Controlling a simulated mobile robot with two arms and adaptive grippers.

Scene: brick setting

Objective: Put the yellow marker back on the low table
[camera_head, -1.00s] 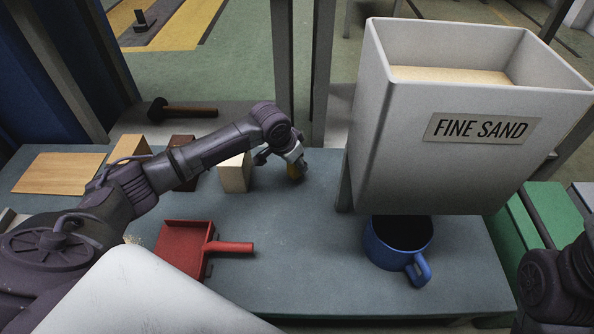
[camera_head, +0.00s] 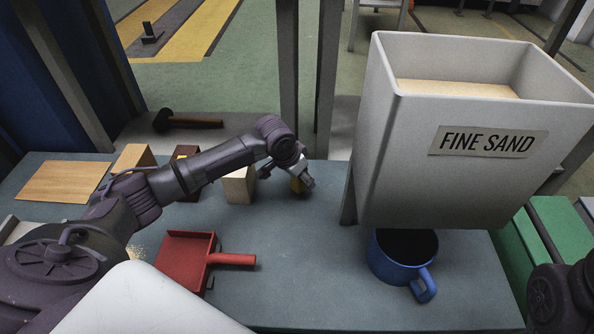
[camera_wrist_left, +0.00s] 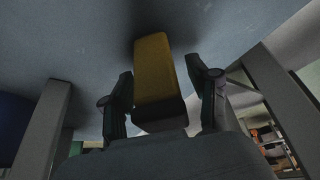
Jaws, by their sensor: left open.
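The yellow marker (camera_head: 296,185) is a small block at the blue-grey table's (camera_head: 310,270) far side, partly hidden by my left gripper (camera_head: 303,182). In the left wrist view the marker (camera_wrist_left: 156,75) lies between the two fingers of my left gripper (camera_wrist_left: 165,95). The fingers are open, with a gap visible on its right. The marker's far end meets or nearly meets the table surface, where a dark shadow shows. Only part of my right arm shows at the right edge; its gripper is out of view.
A grey hopper (camera_head: 400,140) labelled FINE SAND stands right of my left gripper, with a blue mug (camera_head: 390,268) below it. A pale wooden block (camera_head: 239,186) is close on the left. A red dustpan (camera_head: 185,262) lies nearer. The table's middle is clear.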

